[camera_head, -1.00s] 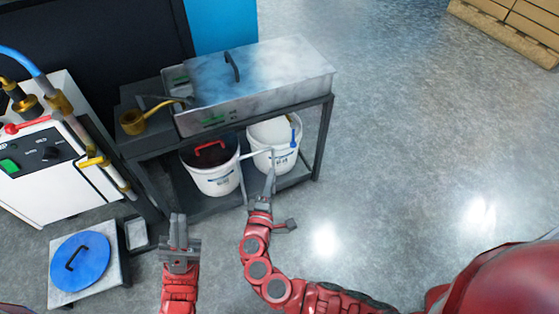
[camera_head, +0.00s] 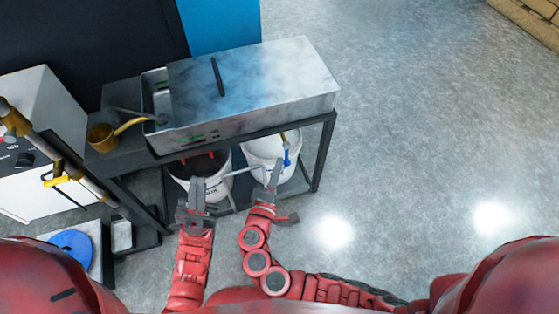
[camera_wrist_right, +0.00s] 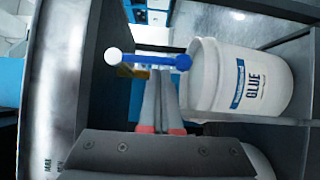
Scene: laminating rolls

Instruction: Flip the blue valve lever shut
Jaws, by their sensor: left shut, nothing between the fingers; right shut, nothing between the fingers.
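The blue valve lever (camera_head: 287,157) hangs at the front of the steel tank's stand, over the right white bucket (camera_head: 262,150). In the right wrist view the lever (camera_wrist_right: 150,60) lies across the picture, with a white ball at its left end and a blue ball at its right. My right gripper (camera_head: 273,176) is shut and empty, just below and left of the lever. Its fingers (camera_wrist_right: 160,80) point at the lever's middle; I cannot tell whether they touch it. My left gripper (camera_head: 197,190) is shut and empty, in front of the left bucket (camera_head: 216,180).
The glue bucket (camera_wrist_right: 240,75) stands close to the right of the lever in the wrist view. The steel tank (camera_head: 250,85) sits on a dark frame (camera_head: 322,150) whose legs and shelf surround the buckets. A white machine (camera_head: 40,180) stands left. The floor at right is clear.

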